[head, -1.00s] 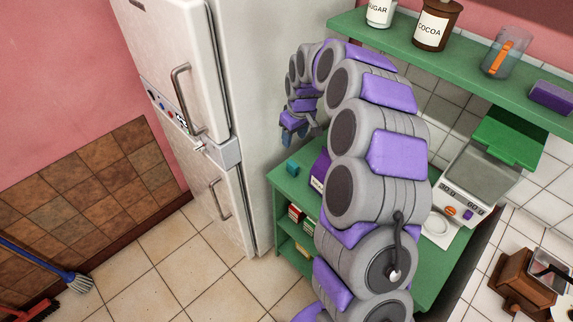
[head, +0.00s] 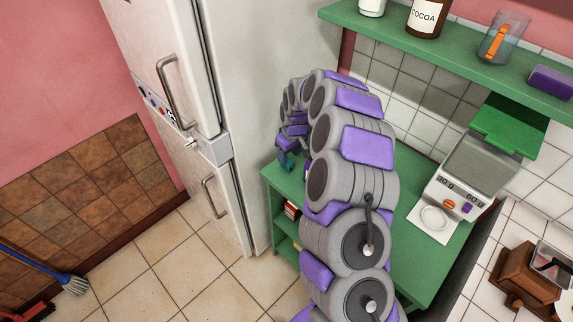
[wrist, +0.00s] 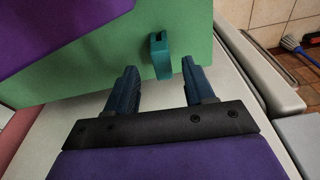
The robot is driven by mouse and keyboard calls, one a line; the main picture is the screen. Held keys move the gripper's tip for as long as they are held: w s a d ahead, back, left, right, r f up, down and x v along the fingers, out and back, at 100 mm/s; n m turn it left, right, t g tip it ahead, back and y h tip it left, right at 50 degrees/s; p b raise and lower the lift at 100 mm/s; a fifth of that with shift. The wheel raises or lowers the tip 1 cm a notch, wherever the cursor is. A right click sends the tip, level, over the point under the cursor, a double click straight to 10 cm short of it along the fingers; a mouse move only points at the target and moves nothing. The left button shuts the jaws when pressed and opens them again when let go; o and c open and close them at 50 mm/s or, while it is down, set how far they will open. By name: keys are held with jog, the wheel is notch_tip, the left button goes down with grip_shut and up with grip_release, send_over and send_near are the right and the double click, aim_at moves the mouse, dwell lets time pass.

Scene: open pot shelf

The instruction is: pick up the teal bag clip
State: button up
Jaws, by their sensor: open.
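The teal bag clip (wrist: 160,55) lies on the green shelf top (wrist: 200,30) in the wrist view, near the shelf's edge. My gripper (wrist: 159,70) is open, one finger to each side of the clip's near end in the picture. The fingers look empty, and I cannot tell whether they touch the clip. In the head view my gripper (head: 288,158) is small and over the far left corner of the green shelf (head: 281,184). The clip is hard to tell from the fingers there.
A purple box (wrist: 60,30) stands left of the clip in the wrist view. The white fridge (head: 240,100) rises just beyond the shelf. A kitchen scale (head: 465,185) stands to the right, below a green wall shelf (head: 455,55). My arm hides much of the shelf top.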

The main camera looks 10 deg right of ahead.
aim_at(288, 159)
jog(key=f, duration=0.2)
jog(key=f+b, duration=0.1)
jog(key=f, duration=0.1)
jog(key=shift+w, duration=0.35)
jog(key=shift+a+f, duration=0.15)
jog(key=shift+a, duration=0.5)
jog(key=shift+c, duration=0.7)
jog(key=shift+d, duration=0.55)
jog(key=c, duration=0.7)
jog(key=shift+a, duration=0.1)
grip_shut()
jog(key=shift+a, duration=0.35)
